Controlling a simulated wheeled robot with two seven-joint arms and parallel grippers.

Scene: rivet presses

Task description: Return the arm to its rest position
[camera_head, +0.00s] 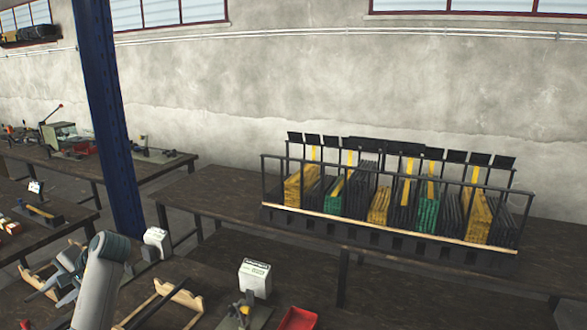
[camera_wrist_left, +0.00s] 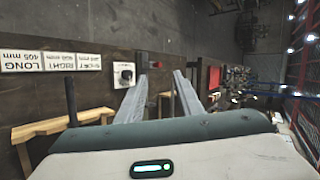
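My left arm (camera_head: 102,280) comes up at the lower left of the head view, with its left gripper (camera_head: 60,282) beside a wooden-framed stand on the front bench. In the left wrist view, the two grey fingers of the gripper (camera_wrist_left: 161,80) are spread apart with nothing between them. My right gripper is in neither view.
A black rack (camera_head: 390,238) with yellow, green and black strips stands on the back bench. A white box (camera_head: 255,277), a red tray (camera_head: 298,319) and wooden stands (camera_head: 170,296) are on the front bench. A blue column (camera_head: 108,120) rises at left.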

